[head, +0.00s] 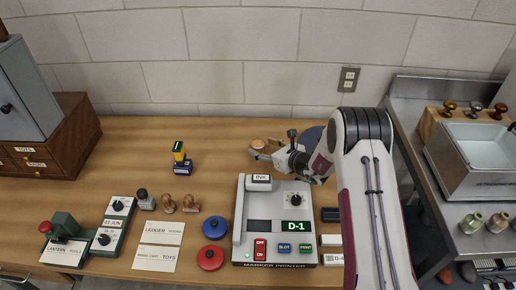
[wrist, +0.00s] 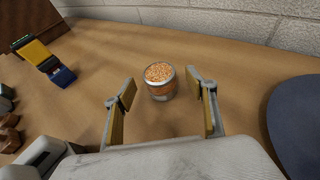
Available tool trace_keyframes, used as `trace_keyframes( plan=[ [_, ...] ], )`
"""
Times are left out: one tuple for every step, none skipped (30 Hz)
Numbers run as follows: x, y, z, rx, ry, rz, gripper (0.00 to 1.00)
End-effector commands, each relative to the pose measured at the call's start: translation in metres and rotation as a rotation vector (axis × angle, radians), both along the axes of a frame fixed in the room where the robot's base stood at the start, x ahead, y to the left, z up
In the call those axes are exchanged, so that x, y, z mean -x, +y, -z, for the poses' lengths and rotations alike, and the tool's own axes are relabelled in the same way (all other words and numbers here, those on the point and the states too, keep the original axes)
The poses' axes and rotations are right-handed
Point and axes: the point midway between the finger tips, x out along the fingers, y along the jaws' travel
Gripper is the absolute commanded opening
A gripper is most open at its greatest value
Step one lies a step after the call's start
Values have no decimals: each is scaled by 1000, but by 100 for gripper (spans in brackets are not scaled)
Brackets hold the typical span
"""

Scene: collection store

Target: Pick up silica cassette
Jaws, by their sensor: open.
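The silica cassette looks to be the small round container of orange beads with a pale metal rim (wrist: 160,82); it stands upright on the wooden table in the wrist view. In the head view it shows small behind the marker printer (head: 258,144). My gripper (wrist: 160,98) is open, its two fingers to the left and right of the container with gaps on both sides. The container lies between or just beyond the fingertips; I cannot tell which. In the head view my gripper (head: 262,152) is close to it, and partly covers it.
The marker printer (head: 275,255) stands in front of my gripper. A dark blue round thing (wrist: 300,120) is to the right. A yellow and blue stamp (head: 182,160) stands to the left, near the wooden drawers (head: 60,150). The block wall (head: 220,85) runs behind; table between stamp and container is clear.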

Motion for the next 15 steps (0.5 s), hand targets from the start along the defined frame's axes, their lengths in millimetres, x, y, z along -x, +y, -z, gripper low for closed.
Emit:
trace_keyframes(
  plan=[
    [-2, 4, 4, 0, 1, -2, 56],
    [-4, 5, 5, -1, 0, -2, 56],
    [-7, 7, 7, -1, 0, -2, 56],
    [-9, 9, 8, -1, 0, -2, 56],
    [-11, 11, 10, 0, 0, -2, 56],
    [-13, 12, 12, 0, 0, -2, 56],
    [-15, 14, 13, 1, 0, -1, 56],
    [-17, 15, 14, 1, 0, -1, 56],
    [-19, 17, 14, 0, 0, -1, 56],
    [-20, 18, 15, 0, 0, -1, 56],
    [-22, 19, 16, 0, 0, -1, 56],
    [-23, 21, 16, 0, 0, -1, 56],
    [-24, 21, 17, 0, 0, -1, 56],
    [-24, 22, 18, 0, 1, -1, 56],
    [-25, 23, 18, 0, 1, -1, 56]
  ],
)
